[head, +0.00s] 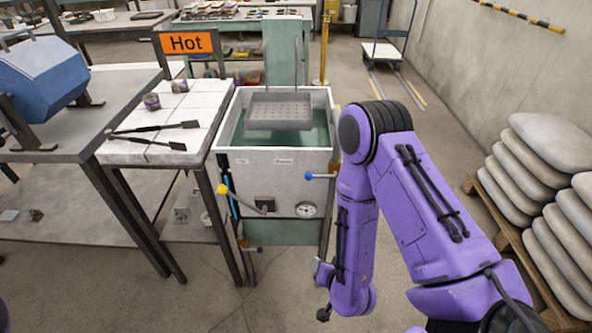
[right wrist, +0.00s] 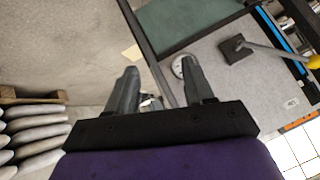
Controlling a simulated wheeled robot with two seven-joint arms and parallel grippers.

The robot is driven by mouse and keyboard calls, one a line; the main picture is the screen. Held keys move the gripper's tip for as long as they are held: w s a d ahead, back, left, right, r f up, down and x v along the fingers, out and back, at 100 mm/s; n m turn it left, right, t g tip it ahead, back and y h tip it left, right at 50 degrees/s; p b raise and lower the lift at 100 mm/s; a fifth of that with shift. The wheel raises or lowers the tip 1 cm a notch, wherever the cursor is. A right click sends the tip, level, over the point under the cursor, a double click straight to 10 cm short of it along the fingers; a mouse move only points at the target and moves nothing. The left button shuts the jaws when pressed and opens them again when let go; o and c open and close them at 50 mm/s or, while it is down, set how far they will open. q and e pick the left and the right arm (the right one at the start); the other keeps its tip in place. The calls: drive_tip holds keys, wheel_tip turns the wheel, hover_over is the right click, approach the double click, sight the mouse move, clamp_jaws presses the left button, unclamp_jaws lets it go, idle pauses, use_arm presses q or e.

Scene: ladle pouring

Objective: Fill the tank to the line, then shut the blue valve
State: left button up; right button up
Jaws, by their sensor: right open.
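The tank (head: 240,158) is a pale open box with green liquid (head: 310,138) inside and a perforated basket (head: 279,107) hanging at its top. A blue-knobbed lever (head: 309,176) sticks out at the right of its front, and a yellow-knobbed lever (head: 225,178) at the left. A narrow blue strip (head: 233,204) runs up the front's left edge; I cannot make out a fill line. My left gripper is out of view.
A white-topped table (head: 150,150) with black tools and small cups stands left of the tank, beside an orange "Hot" sign (head: 187,43). Stacked sacks (head: 545,200) on a pallet stand at the right. The floor before the tank is open.

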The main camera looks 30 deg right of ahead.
drive_tip(key=w+r+m+t, duration=0.2)
drive_tip(key=w+r+t, duration=0.2)
drive_tip(key=w+r, duration=0.4)
drive_tip(key=m+t+h, duration=0.3)
drive_tip(key=m+t, duration=0.1)
approach(310, 177)
drive_tip(key=w, duration=0.3)
drive_tip(key=x, duration=0.3)
drive_tip(key=p+x, duration=0.1)
drive_tip(key=x, duration=0.3)
drive_tip(key=d+p+x, duration=0.1)
drive_tip(key=x, duration=0.2)
drive_tip(key=shift+f, duration=0.35)
drive_tip(key=shift+s, duration=0.1)
